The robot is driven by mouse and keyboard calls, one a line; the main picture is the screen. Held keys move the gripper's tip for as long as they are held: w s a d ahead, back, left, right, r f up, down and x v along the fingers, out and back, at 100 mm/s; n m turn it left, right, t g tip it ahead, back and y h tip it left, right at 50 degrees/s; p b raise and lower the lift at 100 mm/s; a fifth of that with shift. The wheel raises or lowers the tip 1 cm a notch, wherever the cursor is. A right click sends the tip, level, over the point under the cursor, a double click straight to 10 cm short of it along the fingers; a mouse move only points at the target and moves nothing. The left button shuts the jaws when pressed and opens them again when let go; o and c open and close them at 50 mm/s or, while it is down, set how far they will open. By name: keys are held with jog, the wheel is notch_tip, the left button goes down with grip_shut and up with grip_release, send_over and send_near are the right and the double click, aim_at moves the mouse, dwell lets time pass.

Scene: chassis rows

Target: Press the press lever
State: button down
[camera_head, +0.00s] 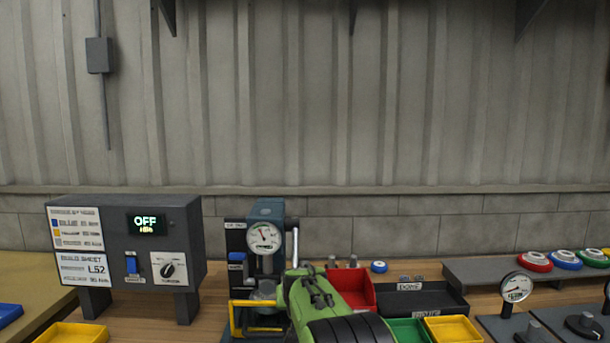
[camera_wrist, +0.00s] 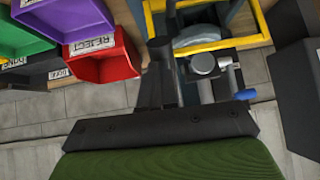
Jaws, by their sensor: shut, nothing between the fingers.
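The press (camera_head: 266,212) is a blue-grey machine with a round white gauge, left of centre in the head view. A pale metal rod (camera_head: 295,246), which looks like its lever, stands upright at its right side. A yellow guard frame (camera_head: 235,320) is at its front; it also shows in the wrist view (camera_wrist: 259,22). My gripper (camera_wrist: 160,50) shows as dark fingers, shut and empty, beside the press parts and a metal cylinder (camera_wrist: 203,63). I cannot tell whether it touches them. In the head view my green arm hides the fingers and part of the press.
A grey control box (camera_head: 110,238) reading OFF stands left. A red bin (camera_head: 360,293) is right of the press and shows close by in the wrist view (camera_wrist: 105,68). A dark tray (camera_head: 425,300), green and yellow bins and a gauge (camera_head: 516,287) lie further right.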

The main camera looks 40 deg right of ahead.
jog(key=shift+f, duration=0.4)
jog(key=shift+f, duration=0.2)
jog(key=shift+r, duration=0.1)
